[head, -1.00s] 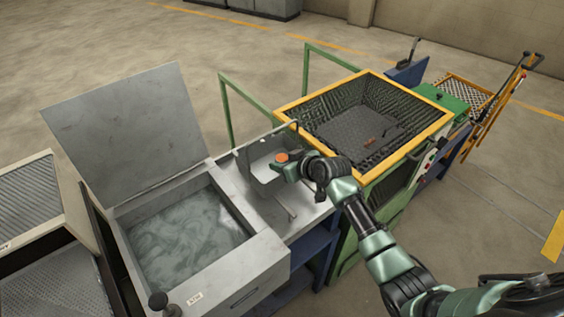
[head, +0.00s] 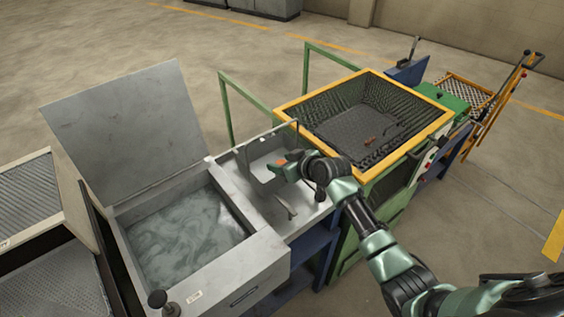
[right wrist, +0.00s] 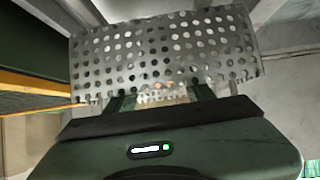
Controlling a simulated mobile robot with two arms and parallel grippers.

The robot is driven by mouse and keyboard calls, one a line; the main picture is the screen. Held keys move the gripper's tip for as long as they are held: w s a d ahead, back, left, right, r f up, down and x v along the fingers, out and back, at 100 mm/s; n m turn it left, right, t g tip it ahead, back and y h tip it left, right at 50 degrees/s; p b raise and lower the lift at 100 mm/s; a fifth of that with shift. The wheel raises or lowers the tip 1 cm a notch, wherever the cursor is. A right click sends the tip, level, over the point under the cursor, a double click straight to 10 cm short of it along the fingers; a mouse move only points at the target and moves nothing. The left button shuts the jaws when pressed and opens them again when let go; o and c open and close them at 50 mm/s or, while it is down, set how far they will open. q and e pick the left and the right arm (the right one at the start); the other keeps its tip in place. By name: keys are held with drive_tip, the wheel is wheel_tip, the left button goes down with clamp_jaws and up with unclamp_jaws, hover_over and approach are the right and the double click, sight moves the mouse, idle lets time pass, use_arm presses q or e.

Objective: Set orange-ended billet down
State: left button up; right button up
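My right gripper (head: 279,165) reaches into the grey metal trough (head: 254,156) beside the open tank. A small patch of the billet's orange end (head: 277,163) shows at its fingertips. In the right wrist view the two fingers (right wrist: 163,97) stand apart with a pale, tan billet body (right wrist: 165,99) filling the gap, and their tips reach a perforated metal plate (right wrist: 165,50). Orange specks show near the plate's lower holes. The gripper seems shut on the billet. Most of the billet is hidden, and I cannot tell whether it rests on the trough. My left gripper is out of view.
A liquid-filled tank (head: 262,262) with its lid (head: 125,125) raised stands left of the trough. A yellow-rimmed mesh-walled bin (head: 440,125) stands to the right, with a small reddish-brown object (head: 369,141) inside. Green posts (head: 229,110) rise behind.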

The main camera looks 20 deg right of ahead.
drive_tip(key=shift+s+a+f, duration=0.1)
drive_tip(key=shift+s+f, duration=0.2)
drive_tip(key=shift+f, duration=0.25)
drive_tip(key=shift+r+p, duration=0.35)
drive_tip(key=shift+r, duration=0.1)
drive_tip(key=shift+s+r, duration=0.1)
drive_tip(key=shift+r, duration=0.1)
drive_tip(key=b+v, duration=0.1)
drive_tip(key=v, duration=1)
drive_tip(key=shift+r, duration=0.6)
